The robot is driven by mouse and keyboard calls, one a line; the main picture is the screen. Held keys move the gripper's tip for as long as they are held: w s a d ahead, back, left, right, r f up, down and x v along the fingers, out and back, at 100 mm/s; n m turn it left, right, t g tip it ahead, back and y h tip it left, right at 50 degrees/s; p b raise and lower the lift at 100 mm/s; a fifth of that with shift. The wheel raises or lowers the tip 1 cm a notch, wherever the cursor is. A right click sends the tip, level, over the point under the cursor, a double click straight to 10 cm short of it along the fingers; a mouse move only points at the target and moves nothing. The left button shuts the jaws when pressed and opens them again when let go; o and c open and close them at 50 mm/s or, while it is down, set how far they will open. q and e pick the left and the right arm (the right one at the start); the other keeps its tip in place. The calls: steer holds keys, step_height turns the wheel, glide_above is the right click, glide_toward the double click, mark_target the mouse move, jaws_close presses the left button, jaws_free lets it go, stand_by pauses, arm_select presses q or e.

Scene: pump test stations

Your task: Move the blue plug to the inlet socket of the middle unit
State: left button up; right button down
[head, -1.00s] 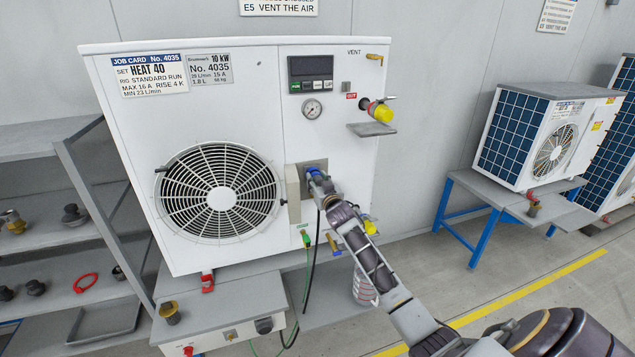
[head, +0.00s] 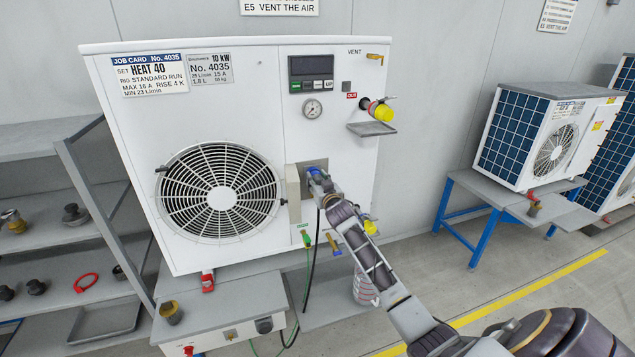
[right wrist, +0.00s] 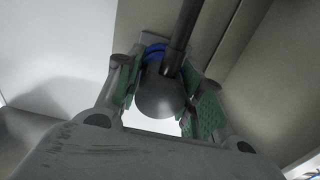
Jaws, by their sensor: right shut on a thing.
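The blue plug (right wrist: 155,50) shows in the right wrist view as a dark rounded body with a blue ring, with a black cable running up from it. My right gripper (right wrist: 162,88) is shut on it, with a green-padded finger on each side. In the head view my right gripper (head: 317,176) is at the grey socket plate (head: 309,165) on the front of the near white unit (head: 240,110). The gripper hides most of the plug there, so I cannot tell how deep it sits in the plate. A second white unit (head: 510,130) stands on a blue-legged table. My left gripper is not in view.
A yellow-capped fitting (head: 380,111) and a small shelf (head: 372,129) project from the near unit's right side. Green and yellow connectors and cables hang below the socket plate. A grey rack (head: 85,220) with several fittings stands at left.

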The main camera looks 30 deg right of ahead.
steer(key=shift+w, duration=0.25)
steer(key=c, duration=0.8)
jaws_free()
steer(key=shift+s, duration=0.1)
steer(key=v, duration=1.1)
steer(key=shift+s, duration=0.35)
stand_by(0.4)
